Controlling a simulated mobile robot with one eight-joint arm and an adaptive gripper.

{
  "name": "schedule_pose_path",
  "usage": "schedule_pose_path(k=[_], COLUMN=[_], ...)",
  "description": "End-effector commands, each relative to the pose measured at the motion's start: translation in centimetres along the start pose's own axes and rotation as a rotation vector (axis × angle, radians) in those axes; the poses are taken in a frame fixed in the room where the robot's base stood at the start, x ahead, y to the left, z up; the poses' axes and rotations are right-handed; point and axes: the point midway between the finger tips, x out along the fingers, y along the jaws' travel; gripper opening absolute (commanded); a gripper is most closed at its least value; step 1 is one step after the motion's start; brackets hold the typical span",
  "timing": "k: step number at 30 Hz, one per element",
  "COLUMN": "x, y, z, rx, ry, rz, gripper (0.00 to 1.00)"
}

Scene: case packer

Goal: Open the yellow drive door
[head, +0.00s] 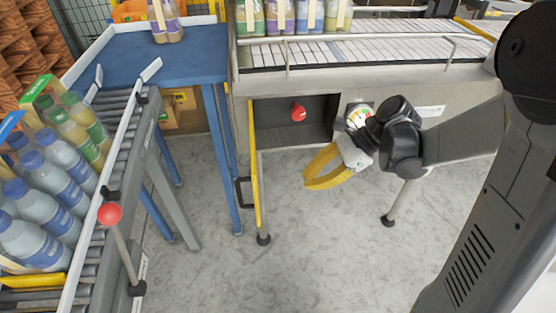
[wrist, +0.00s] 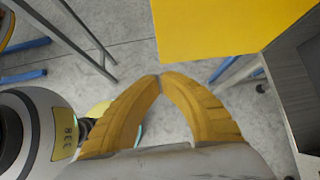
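The yellow drive door (head: 255,165) stands swung out from the machine front and shows almost edge-on in the head view. Its black handle (head: 241,191) is on the left face. The dark compartment (head: 315,130) beside it is exposed, with a red knob (head: 299,112) inside. My gripper (head: 308,183) is right of the door, in front of the compartment, apart from the door. In the wrist view the yellow fingertips (wrist: 160,77) meet with nothing between them. The door's yellow panel (wrist: 225,25) fills the top there, beyond the fingertips; its handle is hidden in that view.
A blue table (head: 165,55) with legs stands left of the door. The packer's conveyor (head: 370,50) runs above the compartment. The grey floor (head: 310,245) in front is clear.

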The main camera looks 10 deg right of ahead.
Motion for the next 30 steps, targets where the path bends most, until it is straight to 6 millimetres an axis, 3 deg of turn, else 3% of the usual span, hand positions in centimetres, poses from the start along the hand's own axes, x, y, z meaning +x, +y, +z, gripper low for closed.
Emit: schedule_pose_path(k=[8,21,30], x=[1.5,10.5,12.6], y=[-0.2,0.0,-0.2], z=[-0.3,-0.1,2.7], rx=[0.065,0.062,0.063], ry=[-0.040,-0.037,-0.037], rz=[0.019,0.018,0.017], gripper=[0.00,0.00,0.00])
